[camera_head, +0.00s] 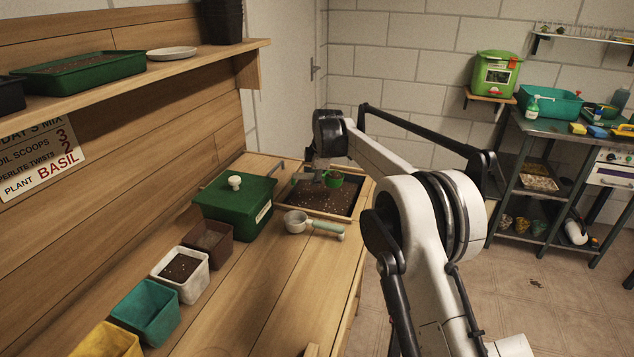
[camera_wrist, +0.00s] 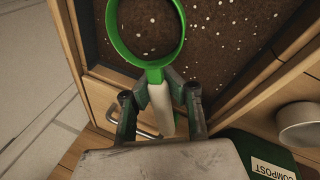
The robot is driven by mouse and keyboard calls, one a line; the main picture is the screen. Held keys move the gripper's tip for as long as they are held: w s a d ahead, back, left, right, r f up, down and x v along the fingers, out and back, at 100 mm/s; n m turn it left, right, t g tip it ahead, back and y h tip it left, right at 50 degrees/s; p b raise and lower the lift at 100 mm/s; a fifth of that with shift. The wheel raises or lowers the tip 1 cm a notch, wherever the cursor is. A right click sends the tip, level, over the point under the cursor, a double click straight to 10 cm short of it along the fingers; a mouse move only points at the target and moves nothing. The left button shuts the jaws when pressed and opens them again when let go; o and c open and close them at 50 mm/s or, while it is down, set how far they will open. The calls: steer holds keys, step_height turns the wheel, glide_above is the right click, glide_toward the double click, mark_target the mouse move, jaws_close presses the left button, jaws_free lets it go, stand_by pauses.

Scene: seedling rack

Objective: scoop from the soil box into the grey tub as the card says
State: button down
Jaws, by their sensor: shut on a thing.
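My gripper (camera_wrist: 160,88) is shut on the pale handle of a green scoop (camera_wrist: 166,62). In the head view the green scoop (camera_head: 334,180) is over the soil box (camera_head: 289,206), which holds dark soil with white specks. Brown shows inside the scoop's ring, but I cannot tell whether it is a load or the soil below. A pale grey-white tub (camera_head: 190,288) with dark soil in it stands left of the box, in a row of tubs. The card (camera_head: 45,160) on the wall reads soil scoops 3, perlite twists 2, plant basil; its top is cut off.
A green lidded compost box (camera_head: 230,212) stands between the soil box and the tubs. A metal cup with a green handle (camera_head: 297,222) lies in front of the soil box. Brown (camera_head: 222,255), teal (camera_head: 150,328) and yellow (camera_head: 105,348) tubs line the bench. The bench front is clear.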

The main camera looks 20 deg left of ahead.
mark_target(311, 173)
steer(key=shift+t+h, duration=0.3)
steer(key=shift+h, duration=0.2)
steer(key=shift+s+a+r+p, duration=0.1)
steer(key=shift+a+r+p, duration=0.2)
steer(key=shift+r, duration=0.35)
steer(key=shift+s+a+r+p, duration=0.15)
steer(key=shift+r+p, duration=0.2)
steer(key=shift+r, duration=0.35)
steer(key=shift+s+a+r+p, duration=0.1)
steer(key=shift+r+p, duration=0.25)
steer(key=shift+r, duration=0.3)
